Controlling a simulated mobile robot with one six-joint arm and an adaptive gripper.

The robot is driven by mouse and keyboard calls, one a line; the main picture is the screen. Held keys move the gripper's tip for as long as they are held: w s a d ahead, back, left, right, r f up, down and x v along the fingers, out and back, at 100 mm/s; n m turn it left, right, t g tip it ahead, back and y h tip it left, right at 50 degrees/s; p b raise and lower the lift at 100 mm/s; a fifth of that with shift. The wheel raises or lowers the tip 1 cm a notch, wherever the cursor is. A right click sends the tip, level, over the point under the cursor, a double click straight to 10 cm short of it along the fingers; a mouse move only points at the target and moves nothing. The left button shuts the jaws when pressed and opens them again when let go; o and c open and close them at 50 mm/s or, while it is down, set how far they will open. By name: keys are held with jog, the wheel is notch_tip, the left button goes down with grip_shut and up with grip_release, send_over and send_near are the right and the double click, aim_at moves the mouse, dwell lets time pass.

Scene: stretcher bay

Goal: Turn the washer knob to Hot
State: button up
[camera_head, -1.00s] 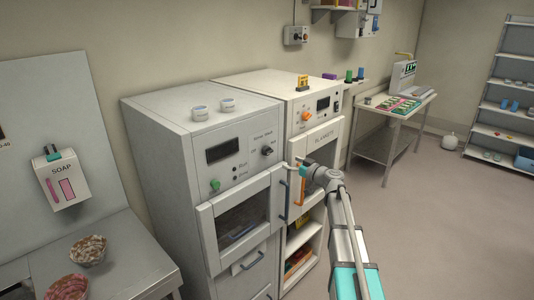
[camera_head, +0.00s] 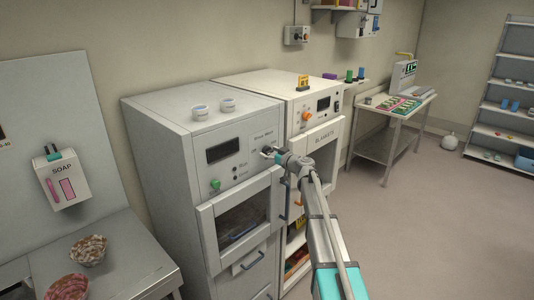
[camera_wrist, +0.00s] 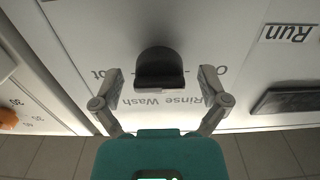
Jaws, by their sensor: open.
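The washer (camera_head: 165,135) is the white cabinet in the middle of the head view, with a dark display and a control panel. Its black knob (camera_wrist: 160,68) shows in the wrist view, upside down, near the words "Rinse Wash". Letters ending in "ot" (camera_wrist: 98,73) are partly hidden by a finger; another label beginning with "O" is partly covered on the other side. My gripper (camera_wrist: 160,84) is open, with one finger on each side of the knob and visible gaps to both. In the head view my gripper (camera_head: 273,154) is at the panel and largely hides the knob. I cannot tell where the knob points.
A blanket cabinet (camera_head: 268,83) with an orange knob (camera_head: 305,116) stands right beside the washer. A soap dispenser (camera_head: 65,181) and patterned bowls (camera_head: 88,250) are at the left.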

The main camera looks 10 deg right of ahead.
jog(key=shift+w, duration=0.1)
jog(key=c, duration=1)
jog(key=shift+a, duration=0.35)
jog(key=shift+c, duration=0.6)
jog(key=shift+d, duration=0.25)
